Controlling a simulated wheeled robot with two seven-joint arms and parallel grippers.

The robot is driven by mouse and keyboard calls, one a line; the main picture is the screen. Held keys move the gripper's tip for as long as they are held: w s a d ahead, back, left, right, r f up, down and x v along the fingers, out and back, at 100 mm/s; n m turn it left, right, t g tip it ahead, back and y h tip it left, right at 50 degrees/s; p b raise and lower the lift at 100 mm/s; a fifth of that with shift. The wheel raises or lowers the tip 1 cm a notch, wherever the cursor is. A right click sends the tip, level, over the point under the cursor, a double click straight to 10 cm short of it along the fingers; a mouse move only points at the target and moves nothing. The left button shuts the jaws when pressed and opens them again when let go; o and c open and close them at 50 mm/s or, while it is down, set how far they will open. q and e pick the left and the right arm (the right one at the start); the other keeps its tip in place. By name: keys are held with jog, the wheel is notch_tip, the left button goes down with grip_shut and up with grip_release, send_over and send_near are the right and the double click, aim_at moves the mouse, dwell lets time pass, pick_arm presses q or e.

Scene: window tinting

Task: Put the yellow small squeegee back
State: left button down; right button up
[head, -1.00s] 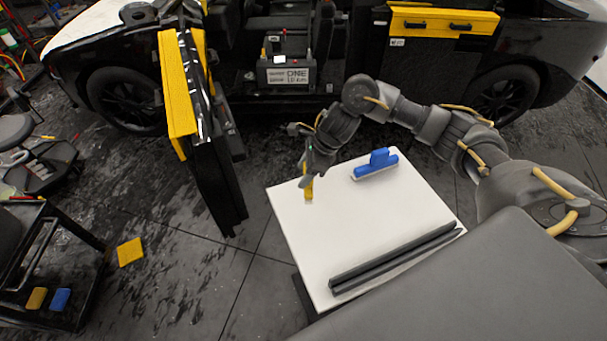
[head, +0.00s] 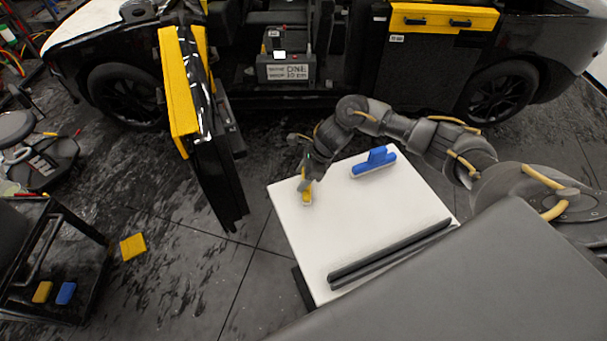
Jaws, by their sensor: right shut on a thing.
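The small yellow squeegee (head: 307,198) is at the left part of the white table top (head: 375,225). My right gripper (head: 305,180) is shut on it from above. The squeegee's lower end is at or just above the table surface; I cannot tell if it touches. The gripper hides its upper part. My left gripper does not show.
An open car door (head: 205,130) stands left of the table. A cart (head: 50,260) is at far left. A yellow sheet (head: 133,247) lies on the floor.

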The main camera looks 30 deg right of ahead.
jog(key=o, duration=1.2)
jog(key=shift+s, duration=0.1)
jog(key=shift+c, duration=0.2)
jog(key=b+v, duration=0.2)
jog(key=v, duration=1)
jog(key=shift+b, duration=0.35)
